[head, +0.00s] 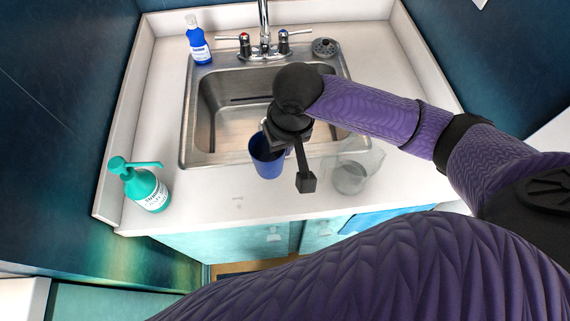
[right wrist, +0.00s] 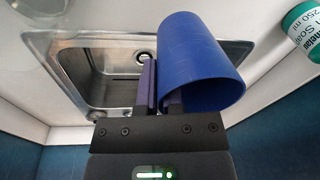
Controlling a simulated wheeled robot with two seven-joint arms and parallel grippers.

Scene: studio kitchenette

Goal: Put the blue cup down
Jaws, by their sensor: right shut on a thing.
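The blue cup (head: 268,160) is in my right gripper (head: 287,147), in front of the sink's front rim in the head view. Its open top faces up toward the head camera, and it looks roughly upright. In the right wrist view the blue cup (right wrist: 198,62) fills the upper middle, and the right gripper's fingers (right wrist: 158,90) are shut at the cup's left wall. The cup appears above the white counter strip (head: 220,205); I cannot tell whether its base touches the counter. My left gripper is not in view.
A clear glass pitcher (head: 352,172) stands on the counter right of the gripper. A teal soap pump bottle (head: 146,188) stands at the left. The steel sink (head: 215,110) lies behind the cup, with a blue bottle (head: 198,45) and faucet (head: 264,45) behind it.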

